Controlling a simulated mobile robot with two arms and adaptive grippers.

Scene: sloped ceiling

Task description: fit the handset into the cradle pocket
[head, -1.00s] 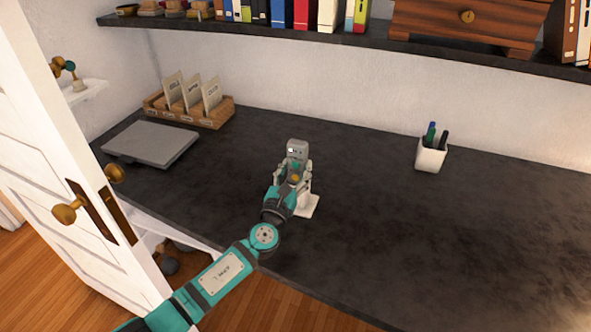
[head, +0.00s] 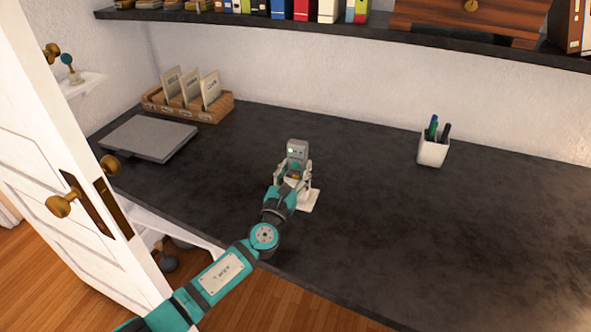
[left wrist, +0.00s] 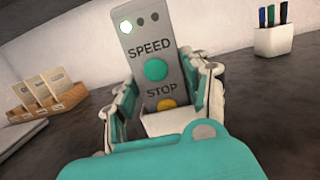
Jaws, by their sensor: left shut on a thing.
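The handset (head: 297,151) is a grey box with a lit lamp, a green button and a yellow button; it also shows in the left wrist view (left wrist: 150,48), marked SPEED and STOP. The white cradle (head: 309,201) stands on the dark desk under it. In the left wrist view the handset's lower end is hidden behind the white front wall of the cradle pocket (left wrist: 168,123); how deep it sits I cannot tell. My left gripper (head: 294,171) is shut on the handset, one finger at each side. My right gripper is not in view.
A grey closed laptop (head: 150,138) and a card box (head: 187,104) are at the desk's left. A white pen cup (head: 432,151) stands at the right. An open white door (head: 50,150) is at the left front. The desk around the cradle is clear.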

